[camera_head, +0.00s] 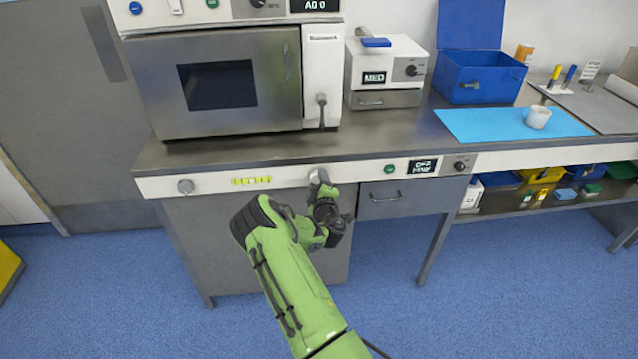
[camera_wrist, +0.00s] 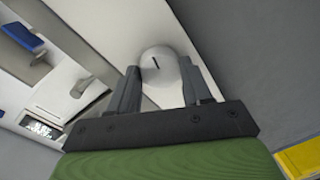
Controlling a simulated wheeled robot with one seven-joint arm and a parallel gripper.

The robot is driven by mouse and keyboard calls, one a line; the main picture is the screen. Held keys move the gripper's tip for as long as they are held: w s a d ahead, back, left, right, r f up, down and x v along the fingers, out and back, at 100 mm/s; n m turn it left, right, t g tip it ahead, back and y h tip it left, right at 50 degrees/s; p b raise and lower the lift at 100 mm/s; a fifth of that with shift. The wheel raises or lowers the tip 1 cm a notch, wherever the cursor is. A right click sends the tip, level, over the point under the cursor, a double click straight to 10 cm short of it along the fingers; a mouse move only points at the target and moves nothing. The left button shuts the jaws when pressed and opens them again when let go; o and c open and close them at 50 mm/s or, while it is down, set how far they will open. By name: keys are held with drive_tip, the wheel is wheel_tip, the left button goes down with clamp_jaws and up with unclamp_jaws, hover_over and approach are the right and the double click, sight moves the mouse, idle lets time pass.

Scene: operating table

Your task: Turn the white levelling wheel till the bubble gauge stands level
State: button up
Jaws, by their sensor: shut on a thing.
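The white levelling wheel (camera_wrist: 160,62) is a pale round knob with a short dark mark on its face, on the white front rail of the bench. My gripper (camera_wrist: 160,80) is shut on it, one dark finger on each side. In the head view my gripper (camera_head: 320,184) reaches the rail from below and covers most of the wheel. The bubble gauge (camera_head: 252,181) is a yellow-green strip on the same rail, left of my gripper. Its bubble is too small to read surely. The gauge does not show in the wrist view.
Right of my gripper are a green button (camera_head: 389,168), a small display (camera_head: 422,165) and a drawer (camera_head: 385,198). A steel oven (camera_head: 220,120) stands on the bench above. The blue floor (camera_head: 160,290) is clear.

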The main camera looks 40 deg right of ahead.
drive_tip(key=o, duration=1.1)
drive_tip(key=shift+c, duration=0.2)
drive_tip(key=b+v, duration=0.9)
drive_tip(key=v, duration=0.7)
drive_tip(key=shift+w+r, duration=0.1)
drive_tip(key=shift+w, duration=0.05)
